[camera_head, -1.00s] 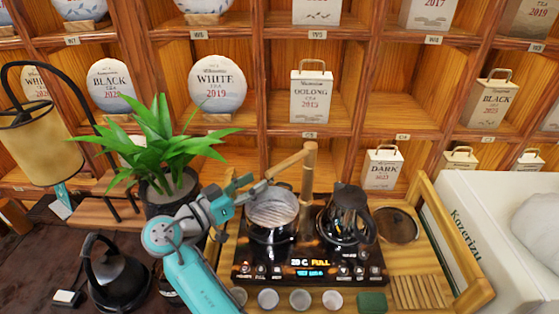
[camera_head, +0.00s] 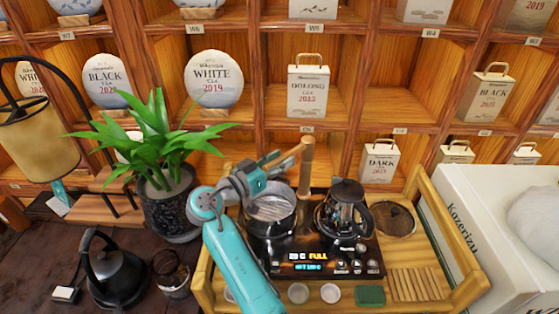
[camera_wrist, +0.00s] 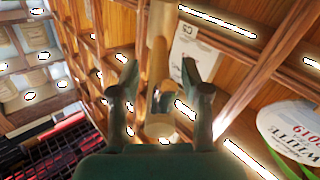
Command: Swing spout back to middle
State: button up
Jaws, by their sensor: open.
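The wooden spout (camera_head: 287,156) reaches left from the top of its upright post (camera_head: 306,175), above the open pot (camera_head: 270,222) on the left side of the black tea stove (camera_head: 308,255). My gripper (camera_head: 272,172) is at the spout's outer end, above that pot, and partly hides it. In the wrist view, the open fingers (camera_wrist: 160,80) stand either side of a pale wooden cylinder, which looks like the spout (camera_wrist: 160,50). A gap shows on both sides, so the fingers do not seem to press on it.
A glass kettle (camera_head: 346,215) stands on the stove's right side. A potted plant (camera_head: 165,190) and a black kettle (camera_head: 112,270) are left of my arm. Shelves with tea cakes and a white tin (camera_head: 380,162) rise behind. A white box (camera_head: 470,235) stands right.

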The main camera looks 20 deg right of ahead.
grip_shut()
jog(key=s+d+n+t+y, duration=0.5)
jog(key=n+t+y, duration=0.3)
jog(key=y, duration=0.2)
jog(key=shift+s+d+n+t, duration=0.25)
jog(key=shift+d+n+t, duration=0.15)
jog(key=shift+d, duration=0.25)
dwell(0.5)
grip_release()
